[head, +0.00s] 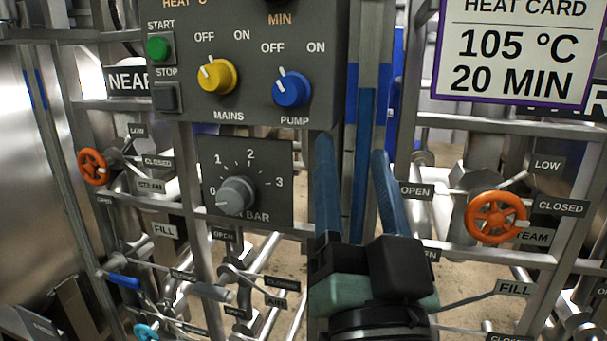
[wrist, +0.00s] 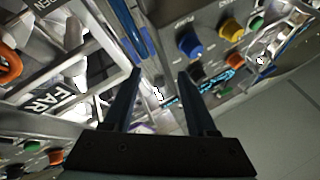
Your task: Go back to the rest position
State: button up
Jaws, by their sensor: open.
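My gripper (head: 352,165) is in the lower middle of the head view, its two blue fingers pointing up and spread apart. It is open, with nothing between the fingers. In the wrist view the two dark fingers of my gripper (wrist: 158,72) are also apart and empty. The fingertips appear just below and right of the control panel (head: 335,60) in the head view. I cannot tell whether they touch anything.
The panel carries a yellow mains knob (head: 217,76), a blue pump knob (head: 291,88) and a grey bar dial (head: 236,196). Orange valve wheels stand left (head: 92,166) and right (head: 496,217). Metal frames and pipes crowd both sides. A heat card (head: 520,50) hangs upper right.

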jog(key=s+a+r+n+t+p, duration=0.1)
jog(key=s+a+r+n+t, duration=0.15)
jog(key=r, duration=0.45)
jog(key=s+a+r+n+t+p, duration=0.1)
jog(key=s+a+r+n, duration=0.2)
jog(key=r, duration=0.5)
notch_tip(320, 180, up, 15)
jog(key=s+m+p, duration=0.1)
jog(key=p, duration=1.4)
jog(key=shift+d+r, duration=0.15)
jog(key=shift+d, duration=0.15)
